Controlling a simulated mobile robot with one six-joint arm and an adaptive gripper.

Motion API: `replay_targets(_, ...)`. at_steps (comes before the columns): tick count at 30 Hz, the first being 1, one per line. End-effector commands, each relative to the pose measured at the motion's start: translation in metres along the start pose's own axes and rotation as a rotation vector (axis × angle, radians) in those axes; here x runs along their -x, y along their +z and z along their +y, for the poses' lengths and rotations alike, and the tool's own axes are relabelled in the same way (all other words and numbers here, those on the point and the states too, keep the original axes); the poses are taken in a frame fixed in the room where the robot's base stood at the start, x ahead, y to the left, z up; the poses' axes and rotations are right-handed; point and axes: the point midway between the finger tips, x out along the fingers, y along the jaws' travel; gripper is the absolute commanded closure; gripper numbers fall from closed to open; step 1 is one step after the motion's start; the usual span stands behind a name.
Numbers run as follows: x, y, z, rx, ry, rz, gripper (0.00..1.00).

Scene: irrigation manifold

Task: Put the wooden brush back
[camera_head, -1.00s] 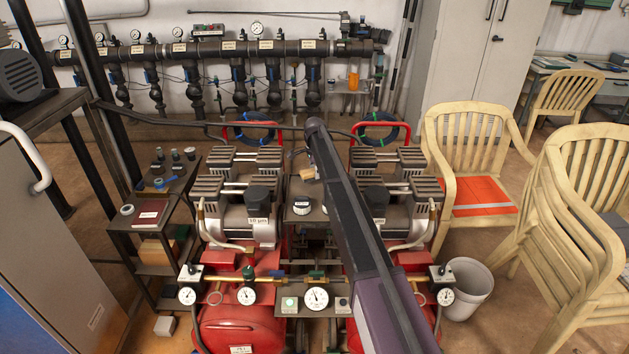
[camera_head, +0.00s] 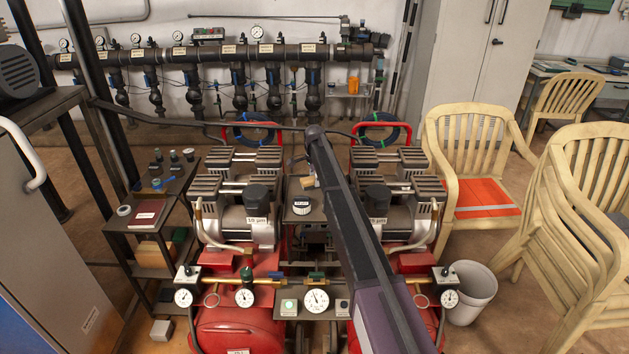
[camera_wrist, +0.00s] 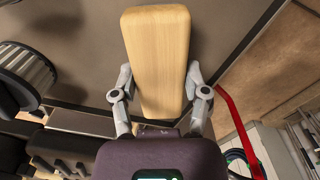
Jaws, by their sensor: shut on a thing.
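The wooden brush (camera_wrist: 158,60) is a pale, plain wood block in the wrist view. It stands out from between the two fingers of my gripper (camera_wrist: 158,92), which are shut on its sides. Its bristles do not show. In the head view the brush (camera_head: 308,183) is a small tan piece just left of my dark arm, above the grey plate between the two compressors. My gripper is mostly hidden behind the arm there. I cannot tell whether the brush touches the plate.
A dark shelf stand (camera_head: 150,222) with small items is at left. A pale bin (camera_head: 471,293) and chairs (camera_head: 478,150) are at right.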

Motion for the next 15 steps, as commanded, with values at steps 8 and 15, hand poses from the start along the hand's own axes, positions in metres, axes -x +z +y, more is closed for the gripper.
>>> replay_targets(8, -0.0015, 0.0, 0.0, 0.0, 0.0, 0.0, 0.06)
replay_targets(15, -0.0015, 0.0, 0.0, 0.0, 0.0, 0.0, 0.06)
